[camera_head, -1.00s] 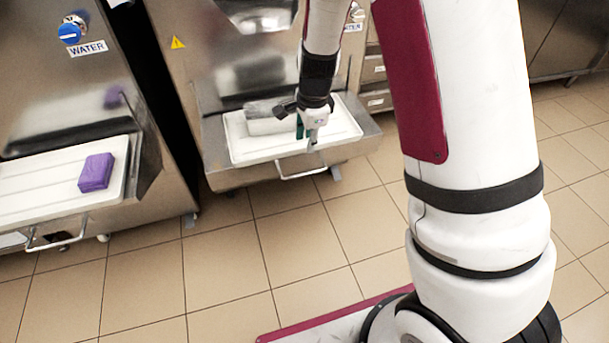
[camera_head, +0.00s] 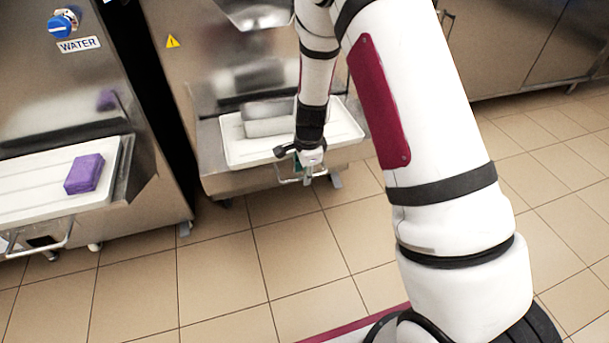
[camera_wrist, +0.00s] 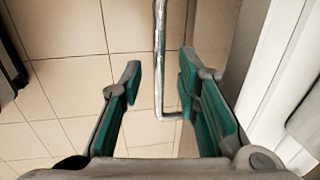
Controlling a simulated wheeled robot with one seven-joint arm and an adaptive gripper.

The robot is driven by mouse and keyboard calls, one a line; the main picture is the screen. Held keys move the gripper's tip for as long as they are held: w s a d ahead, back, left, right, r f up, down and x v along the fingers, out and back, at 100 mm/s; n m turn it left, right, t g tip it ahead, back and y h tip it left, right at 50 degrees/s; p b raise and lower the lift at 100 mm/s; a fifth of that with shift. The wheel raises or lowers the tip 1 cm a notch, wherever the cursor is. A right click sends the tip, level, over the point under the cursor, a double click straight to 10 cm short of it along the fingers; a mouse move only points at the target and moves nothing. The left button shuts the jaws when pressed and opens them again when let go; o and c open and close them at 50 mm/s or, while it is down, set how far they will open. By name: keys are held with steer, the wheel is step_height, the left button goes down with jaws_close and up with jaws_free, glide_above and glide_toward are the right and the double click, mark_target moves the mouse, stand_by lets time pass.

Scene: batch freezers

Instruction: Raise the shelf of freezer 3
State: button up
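The freezer (camera_head: 180,65) in the middle of the head view has a metal shelf (camera_head: 235,183) at its lower front. A thin metal handle (camera_head: 283,180) hangs at the shelf's front edge. My gripper (camera_head: 308,174) is at the handle, partly hiding it. In the wrist view my gripper (camera_wrist: 159,82) is open, with green-padded fingers. The handle (camera_wrist: 159,45) shows in the gap between the fingertips, and its corner bends right toward the shelf. Neither finger clearly touches it. I cannot read a freezer number.
A white tray (camera_head: 237,155) and a metal pan (camera_head: 268,127) rest on the shelf. The freezer at left (camera_head: 40,110) has its own shelf with a white tray (camera_head: 30,190) and a purple block (camera_head: 84,173). The tiled floor (camera_head: 225,265) in front is clear.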

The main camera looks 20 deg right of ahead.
steer(key=shift+f, duration=0.25)
jaws_close()
steer(key=shift+r, duration=0.15)
